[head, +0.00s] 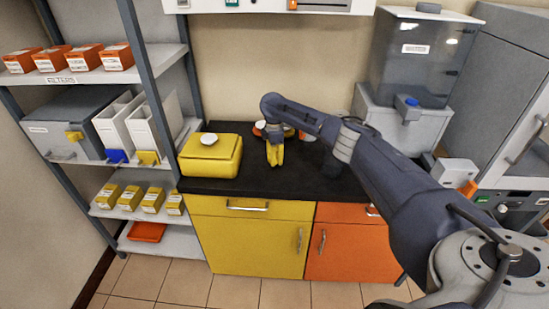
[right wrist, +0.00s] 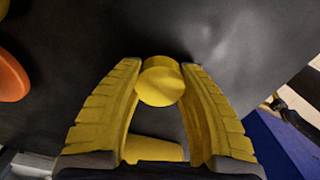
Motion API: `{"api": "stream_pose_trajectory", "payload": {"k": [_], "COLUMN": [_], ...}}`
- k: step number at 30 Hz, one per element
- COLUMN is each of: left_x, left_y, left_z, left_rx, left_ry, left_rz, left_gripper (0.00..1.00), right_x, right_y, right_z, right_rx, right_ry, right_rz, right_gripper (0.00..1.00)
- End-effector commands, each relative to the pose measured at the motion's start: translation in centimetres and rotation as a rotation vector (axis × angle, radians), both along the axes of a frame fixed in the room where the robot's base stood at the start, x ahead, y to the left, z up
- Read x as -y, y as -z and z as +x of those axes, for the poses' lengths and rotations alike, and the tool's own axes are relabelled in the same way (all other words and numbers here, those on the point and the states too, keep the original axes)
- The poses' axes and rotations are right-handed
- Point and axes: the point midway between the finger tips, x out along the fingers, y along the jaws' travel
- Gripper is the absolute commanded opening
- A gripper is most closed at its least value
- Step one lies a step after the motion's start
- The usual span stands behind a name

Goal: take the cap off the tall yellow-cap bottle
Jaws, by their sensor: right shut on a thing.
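My right gripper (head: 275,163) points down over the black counter in the head view, its yellow fingers close to the counter. In the right wrist view the right gripper (right wrist: 160,75) is shut on a small round yellow cap (right wrist: 160,84), held between the fingertips. Dark counter surface shows around the cap. I cannot make out a bottle body under it, so I cannot tell whether the cap sits on the bottle or is apart from it. The tall bottle is not clearly visible in the head view. My left gripper is not in view.
A yellow box (head: 208,160) with a white knob stands left of the gripper on the black counter (head: 302,178). Partly hidden small items stand behind my right arm. An orange object (right wrist: 10,78) shows at the wrist view's left edge. A shelf rack stands at left.

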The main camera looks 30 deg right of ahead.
Motion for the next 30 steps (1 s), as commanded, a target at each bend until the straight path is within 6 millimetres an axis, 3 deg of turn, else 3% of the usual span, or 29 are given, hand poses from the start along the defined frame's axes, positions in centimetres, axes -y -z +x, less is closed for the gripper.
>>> {"api": "stream_pose_trajectory", "payload": {"k": [13, 14, 18, 30], "left_x": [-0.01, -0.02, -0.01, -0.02], "left_y": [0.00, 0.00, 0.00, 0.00], "left_z": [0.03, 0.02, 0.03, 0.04], "left_rx": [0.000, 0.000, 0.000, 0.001], "left_ry": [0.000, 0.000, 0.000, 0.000], "left_rz": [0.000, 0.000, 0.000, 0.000], "left_gripper": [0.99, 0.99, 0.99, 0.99], "right_x": [0.00, 0.02, 0.02, -0.01], "right_y": [0.46, 0.45, 0.42, -0.50], "right_z": [-0.02, -0.02, -0.02, 0.05], "right_rx": [-0.001, 0.000, 0.000, 0.001], "right_ry": [-0.001, -0.001, -0.001, -0.001], "right_rz": [-0.001, -0.001, -0.001, 0.001], "right_gripper": [0.02, 0.40, 0.56, 0.57]}}
